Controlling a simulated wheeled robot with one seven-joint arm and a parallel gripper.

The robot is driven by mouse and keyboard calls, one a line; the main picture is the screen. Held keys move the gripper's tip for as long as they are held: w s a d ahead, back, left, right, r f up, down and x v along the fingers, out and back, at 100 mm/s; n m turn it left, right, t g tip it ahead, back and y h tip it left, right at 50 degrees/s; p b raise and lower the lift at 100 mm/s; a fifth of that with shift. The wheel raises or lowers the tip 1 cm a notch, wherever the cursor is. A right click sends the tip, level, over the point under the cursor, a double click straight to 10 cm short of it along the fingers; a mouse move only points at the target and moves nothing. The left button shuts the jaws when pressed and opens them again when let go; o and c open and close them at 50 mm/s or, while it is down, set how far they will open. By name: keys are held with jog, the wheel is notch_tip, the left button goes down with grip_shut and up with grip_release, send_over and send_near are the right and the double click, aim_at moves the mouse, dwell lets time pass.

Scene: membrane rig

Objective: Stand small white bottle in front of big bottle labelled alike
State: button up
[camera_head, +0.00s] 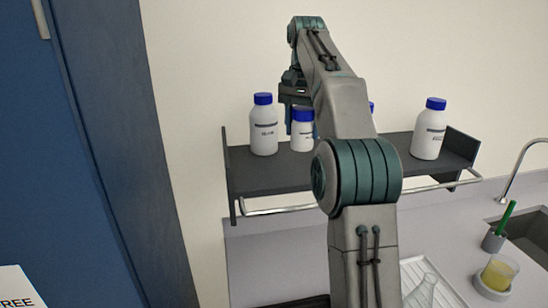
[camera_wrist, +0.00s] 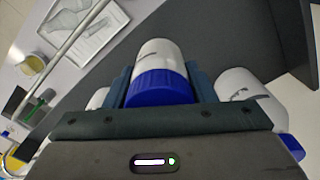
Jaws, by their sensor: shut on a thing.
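The small white bottle (camera_head: 302,136) with a blue cap is held upright in my gripper (camera_wrist: 160,82); in the wrist view its body (camera_wrist: 158,52) shows between the two fingers. It is at the shelf, right beside a big white bottle (camera_head: 264,132) with a blue cap at the left. I cannot tell whether its base touches the shelf. Another big bottle (camera_head: 430,135) stands at the right end. A further blue cap (camera_head: 372,107) shows behind my arm, its bottle mostly hidden. Labels have dark print too small to read surely.
The dark shelf (camera_head: 400,150) has raised end plates and a front rail (camera_head: 270,211). Below are a white tray (camera_head: 448,290) with a flask, a beaker of yellow liquid (camera_head: 498,272), a green-handled brush (camera_head: 506,217) and a sink. A blue cabinet (camera_head: 110,150) stands at the left.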

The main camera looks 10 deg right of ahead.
jog(key=shift+w+a+f+p, duration=0.1)
jog(key=shift+w+a+f, duration=0.4)
jog(key=shift+a+f, duration=0.7)
jog(key=shift+w+a+f+p, duration=0.1)
jog(key=shift+w+a+f, duration=0.55)
jog(key=shift+f, duration=0.8)
jog(key=shift+w+a+f+p, duration=0.1)
jog(key=shift+w+a+f, duration=0.25)
jog(key=shift+a+f, duration=0.9)
jog(key=shift+d+f, duration=0.1)
jog(key=shift+f, duration=0.05)
jog(key=shift+f, duration=0.1)
jog(key=o, duration=1.1)
jog(key=shift+c, duration=0.2)
notch_tip(320, 180, up, 8)
jog(key=shift+f, duration=0.15)
